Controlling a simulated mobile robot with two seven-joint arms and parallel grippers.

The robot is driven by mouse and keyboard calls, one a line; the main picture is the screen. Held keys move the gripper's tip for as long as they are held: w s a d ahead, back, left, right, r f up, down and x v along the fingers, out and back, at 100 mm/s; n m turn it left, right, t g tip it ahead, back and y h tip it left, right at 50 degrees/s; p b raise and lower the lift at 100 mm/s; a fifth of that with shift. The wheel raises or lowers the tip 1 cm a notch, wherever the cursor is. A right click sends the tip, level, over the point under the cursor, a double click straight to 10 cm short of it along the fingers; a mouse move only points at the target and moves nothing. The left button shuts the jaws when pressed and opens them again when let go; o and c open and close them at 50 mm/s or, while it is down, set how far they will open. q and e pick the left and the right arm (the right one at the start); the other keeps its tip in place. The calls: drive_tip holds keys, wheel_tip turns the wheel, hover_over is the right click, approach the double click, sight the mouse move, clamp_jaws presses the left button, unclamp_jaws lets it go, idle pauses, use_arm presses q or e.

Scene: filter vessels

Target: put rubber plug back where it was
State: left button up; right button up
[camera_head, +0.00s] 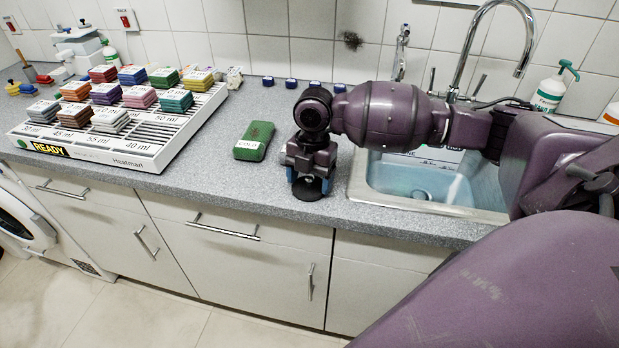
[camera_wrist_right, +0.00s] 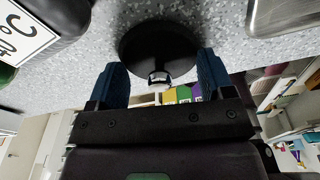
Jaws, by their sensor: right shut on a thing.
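The rubber plug (camera_head: 308,189) is a black round disc below my right gripper (camera_head: 311,178), at the counter's front part just left of the sink (camera_head: 362,192). In the right wrist view the plug (camera_wrist_right: 158,42) lies between and beyond the blue fingers of the right gripper (camera_wrist_right: 161,80), with a small metal-looking knob on its near side. The right gripper is shut on the plug. I cannot tell whether the disc touches the counter. The sink basin holds bluish water, with a dark round drain (camera_head: 422,195) at its bottom. My left gripper is not in view.
A green block (camera_head: 254,141) with a white label lies left of the gripper. A white rack (camera_head: 150,150) of coloured blocks stands further left. A tap (camera_head: 470,45) arches over the sink, and a soap bottle (camera_head: 550,92) stands behind right. My right arm covers part of the sink.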

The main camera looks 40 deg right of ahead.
drive_tip(key=o, duration=1)
wheel_tip(320, 180, up, 12)
drive_tip(key=d+p, duration=0.1)
drive_tip(key=shift+w+d+p, duration=0.15)
drive_tip(key=shift+w+p, duration=0.15)
drive_tip(key=shift+w, duration=0.05)
